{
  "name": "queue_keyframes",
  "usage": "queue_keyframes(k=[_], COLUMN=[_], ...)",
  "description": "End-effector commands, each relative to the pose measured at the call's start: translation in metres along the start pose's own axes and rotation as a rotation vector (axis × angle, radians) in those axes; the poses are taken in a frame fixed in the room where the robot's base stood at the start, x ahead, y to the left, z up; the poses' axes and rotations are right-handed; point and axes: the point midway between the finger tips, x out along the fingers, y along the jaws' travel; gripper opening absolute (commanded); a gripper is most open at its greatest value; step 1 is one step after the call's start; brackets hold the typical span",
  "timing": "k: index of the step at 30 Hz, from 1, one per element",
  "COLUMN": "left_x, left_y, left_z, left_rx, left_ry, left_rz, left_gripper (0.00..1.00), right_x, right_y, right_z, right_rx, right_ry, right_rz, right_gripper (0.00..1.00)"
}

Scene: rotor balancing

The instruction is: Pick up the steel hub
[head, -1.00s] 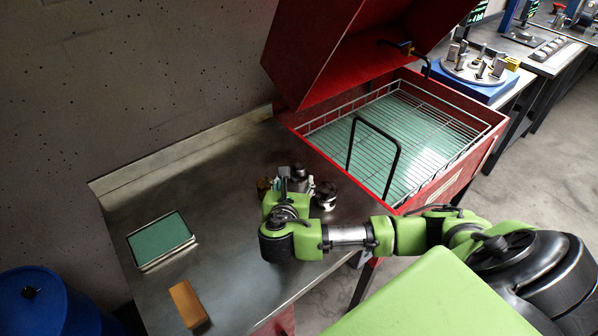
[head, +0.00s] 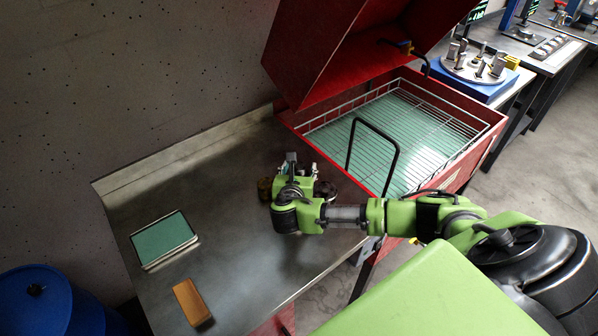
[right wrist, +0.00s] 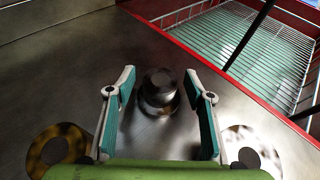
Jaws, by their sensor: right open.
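A dark grey steel hub (right wrist: 158,92), a stepped round part with a wide base, stands upright on the metal bench. In the right wrist view it is between the two teal-padded fingers of my right gripper (right wrist: 159,80), towards their tips, with a gap on both sides. The gripper is open and holds nothing. In the head view my right gripper (head: 301,168) is low over the bench near the red cabinet, and my own wrist hides most of the hub there. My left gripper is not in view.
A mottled brassy round part (right wrist: 58,148) is left of the gripper, and a shiny silver one (right wrist: 252,150) is right of it. The open red cabinet (head: 455,178) holds a wire basket. A green pad (head: 163,239) and an orange-brown block (head: 191,302) lie on the bench, with bare metal between.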

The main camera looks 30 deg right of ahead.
Motion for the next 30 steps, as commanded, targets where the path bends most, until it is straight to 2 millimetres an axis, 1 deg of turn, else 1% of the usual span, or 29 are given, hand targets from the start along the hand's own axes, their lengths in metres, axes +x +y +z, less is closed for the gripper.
queue_keyframes(k=[2, 3, 5, 6, 7, 8, 17, 23, 26, 27, 30], left_x=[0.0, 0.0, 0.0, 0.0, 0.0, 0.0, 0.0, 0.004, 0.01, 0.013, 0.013], left_y=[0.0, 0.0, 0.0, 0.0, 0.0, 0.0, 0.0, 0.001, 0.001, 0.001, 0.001], left_z=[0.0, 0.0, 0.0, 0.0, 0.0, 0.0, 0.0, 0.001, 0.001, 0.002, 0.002], left_rx=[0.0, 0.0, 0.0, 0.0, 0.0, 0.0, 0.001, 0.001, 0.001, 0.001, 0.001], left_ry=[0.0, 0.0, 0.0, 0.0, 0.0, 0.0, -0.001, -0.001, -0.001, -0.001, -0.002], left_rz=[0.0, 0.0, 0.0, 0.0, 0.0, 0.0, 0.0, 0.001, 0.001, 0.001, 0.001], left_gripper=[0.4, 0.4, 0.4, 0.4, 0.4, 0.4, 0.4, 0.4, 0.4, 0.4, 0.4], right_x=[0.0, 0.0, 0.0, 0.0, 0.0, -0.001, -0.001, -0.003, -0.008, -0.01, -0.03], right_y=[0.0, 0.0, 0.0, 0.0, 0.0, 0.0, 0.0, 0.001, 0.001, 0.001, -0.002], right_z=[0.0, 0.0, 0.0, 0.0, 0.0, 0.0, 0.002, 0.01, 0.021, 0.028, 0.039], right_rx=[0.0, 0.0, 0.0, 0.0, 0.0, 0.0, 0.001, 0.004, 0.006, 0.007, 0.004], right_ry=[0.0, 0.0, 0.0, 0.0, 0.0, 0.0, -0.002, -0.004, -0.005, -0.006, -0.004], right_rz=[0.0, 0.0, 0.0, 0.0, 0.0, 0.0, 0.0, 0.001, 0.002, 0.003, 0.004], right_gripper=[0.48, 0.38, 0.22, 0.12, 0.04, 0.0, 0.0, 0.0, 0.0, 0.0, 0.0])
